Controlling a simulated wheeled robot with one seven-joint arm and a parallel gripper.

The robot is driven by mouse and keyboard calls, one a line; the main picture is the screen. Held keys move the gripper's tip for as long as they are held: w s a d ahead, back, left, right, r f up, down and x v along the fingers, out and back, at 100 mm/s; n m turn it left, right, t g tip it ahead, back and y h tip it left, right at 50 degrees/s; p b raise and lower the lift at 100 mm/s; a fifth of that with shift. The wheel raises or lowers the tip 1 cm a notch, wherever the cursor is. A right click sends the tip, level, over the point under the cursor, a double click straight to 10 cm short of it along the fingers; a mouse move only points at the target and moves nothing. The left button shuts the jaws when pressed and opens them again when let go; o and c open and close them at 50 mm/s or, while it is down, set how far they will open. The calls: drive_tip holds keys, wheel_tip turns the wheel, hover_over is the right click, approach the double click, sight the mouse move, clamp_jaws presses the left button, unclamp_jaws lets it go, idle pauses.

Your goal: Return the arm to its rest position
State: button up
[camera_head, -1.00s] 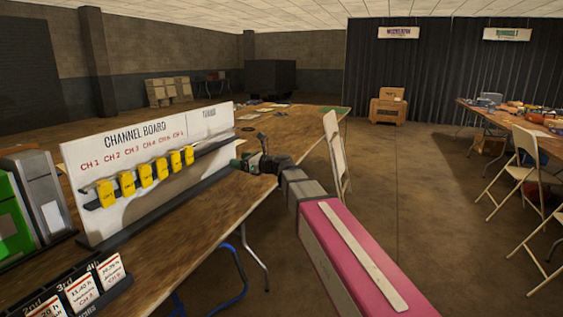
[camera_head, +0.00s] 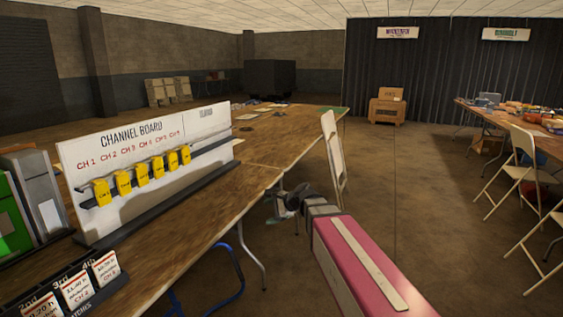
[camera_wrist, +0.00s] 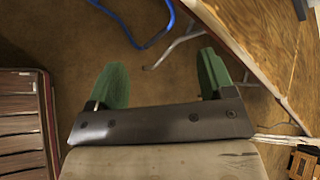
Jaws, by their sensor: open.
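My arm reaches forward in the head view, to the right of the long wooden table (camera_head: 215,205). My gripper (camera_head: 270,205) is at its far end, past the table's right edge and small in that view. In the wrist view my gripper (camera_wrist: 158,85) shows two green fingers spread wide apart with nothing between them. Bare brown floor and a blue table leg (camera_wrist: 155,35) show beyond the fingers. The table's edge (camera_wrist: 245,45) runs close by on the right of the wrist view.
The channel board (camera_head: 150,165) with several yellow tags stands on the table. A card rack (camera_head: 70,290) is at the near left. A folding chair (camera_head: 333,160) stands beyond my gripper by the table. More chairs (camera_head: 525,170) and another table are at right. The floor (camera_head: 420,200) between is clear.

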drive_tip(key=s+d+f+n+g+h, duration=0.2)
drive_tip(key=s+d+f+n+h, duration=0.3)
drive_tip(key=s+d+f, duration=0.3)
drive_tip(key=s+d+f+n+g+h, duration=0.2)
drive_tip(key=s+d+f+n+h, duration=0.3)
drive_tip(key=d+f, duration=0.5)
drive_tip(key=s+d+n, duration=0.2)
drive_tip(key=d+n, duration=0.1)
drive_tip(key=d, duration=0.2)
drive_tip(key=shift+s+f, duration=0.25)
drive_tip(key=shift+s, duration=0.1)
drive_tip(key=shift+d, duration=0.1)
